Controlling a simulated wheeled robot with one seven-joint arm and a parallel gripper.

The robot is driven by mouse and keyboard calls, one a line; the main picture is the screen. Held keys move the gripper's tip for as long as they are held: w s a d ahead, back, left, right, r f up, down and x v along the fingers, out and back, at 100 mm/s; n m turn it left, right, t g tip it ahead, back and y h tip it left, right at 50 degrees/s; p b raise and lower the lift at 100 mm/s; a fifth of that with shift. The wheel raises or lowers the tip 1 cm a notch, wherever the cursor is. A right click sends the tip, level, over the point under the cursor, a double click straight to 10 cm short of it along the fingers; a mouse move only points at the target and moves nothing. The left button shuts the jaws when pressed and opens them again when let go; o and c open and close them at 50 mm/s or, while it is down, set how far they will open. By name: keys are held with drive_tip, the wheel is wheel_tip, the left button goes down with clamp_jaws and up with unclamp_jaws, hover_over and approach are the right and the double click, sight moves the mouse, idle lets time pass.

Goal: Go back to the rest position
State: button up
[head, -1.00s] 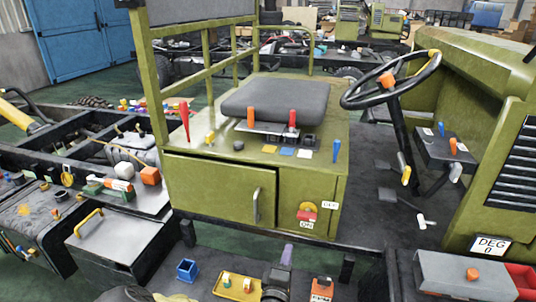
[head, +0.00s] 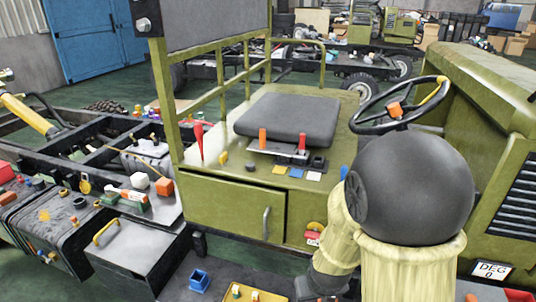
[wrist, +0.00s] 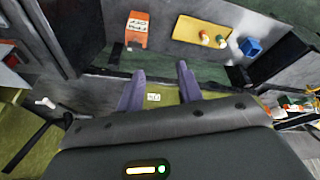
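My gripper (wrist: 160,85) shows in the wrist view with two purple fingers standing apart and nothing between them. A white label on a green surface shows beyond the gap. In the head view my arm's black round joint and cream sleeves stand at the lower right, in front of the green vehicle body. The fingers cannot be made out there.
A green cabinet (head: 225,208) with a seat (head: 288,118) stands at centre. The steering wheel (head: 435,95) is just behind my arm. A yellow tray (wrist: 187,27), a blue open box (wrist: 250,46) and an orange block (wrist: 137,28) lie beyond the fingers.

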drive_tip(key=s+d+r+m+g+p, duration=0.1)
drive_tip(key=s+d+r+p, duration=0.1)
drive_tip(key=s+r, duration=0.3)
wheel_tip(320, 180, up, 4)
drive_tip(key=shift+s+d+r+m, duration=0.2)
drive_tip(key=shift+d+m, duration=0.1)
drive_tip(key=shift+d, duration=0.45)
